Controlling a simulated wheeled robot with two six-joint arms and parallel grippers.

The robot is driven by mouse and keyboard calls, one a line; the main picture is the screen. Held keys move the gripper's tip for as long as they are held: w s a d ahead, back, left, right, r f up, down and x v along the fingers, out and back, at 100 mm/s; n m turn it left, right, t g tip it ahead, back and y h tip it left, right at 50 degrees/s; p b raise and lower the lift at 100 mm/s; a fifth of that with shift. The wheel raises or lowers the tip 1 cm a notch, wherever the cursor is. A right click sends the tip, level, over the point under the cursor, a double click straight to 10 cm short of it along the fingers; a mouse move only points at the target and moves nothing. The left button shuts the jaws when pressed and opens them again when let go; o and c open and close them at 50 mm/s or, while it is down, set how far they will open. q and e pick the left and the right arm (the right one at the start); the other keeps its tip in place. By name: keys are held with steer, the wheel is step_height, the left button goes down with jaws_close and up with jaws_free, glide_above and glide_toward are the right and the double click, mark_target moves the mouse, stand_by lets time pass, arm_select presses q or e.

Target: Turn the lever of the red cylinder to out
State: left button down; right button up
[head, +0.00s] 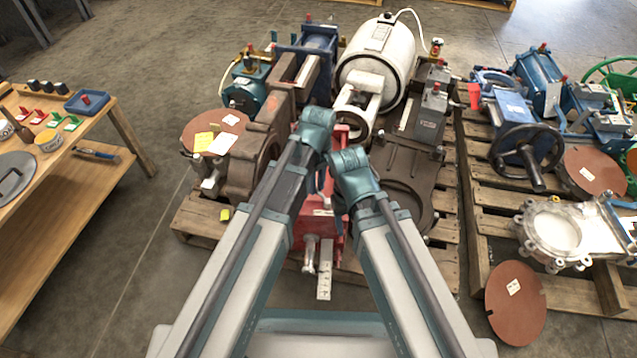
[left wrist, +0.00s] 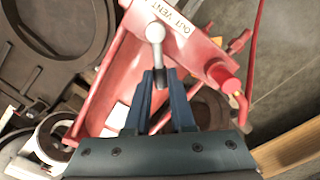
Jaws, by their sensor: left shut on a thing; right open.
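The red cylinder (head: 302,228) lies on the pallet in front of me, partly hidden behind my arms in the head view. In the left wrist view its red body (left wrist: 112,68) fills the middle. A white label reading OUT VENT (left wrist: 176,19) is by the lever (left wrist: 155,33), which has a pale ball knob. My left gripper (left wrist: 161,76) is shut on the lever's stem just below the knob. In the head view its fingers are hidden by the arm. My right gripper (head: 352,188) is close beside and lower, open, its fingertips hidden.
Brown cast parts (head: 254,165), a white tank (head: 378,52) and grey valves (head: 428,118) crowd the same pallet. Another pallet (head: 480,190) with a blue valve (head: 520,130) stands at right. A wooden workbench (head: 60,160) is at left. The floor between bench and pallet is clear.

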mark_target(317, 188)
stand_by(0.5)
arm_select(q)
steer(key=c, duration=0.8)
jaws_free()
steer(key=shift+o, duration=0.2)
steer(key=shift+r, duration=0.15)
step_height(317, 188, up, 14)
steer(key=p, duration=1.4)
steer(key=shift+f, duration=0.2)
steer(key=shift+w, duration=0.1)
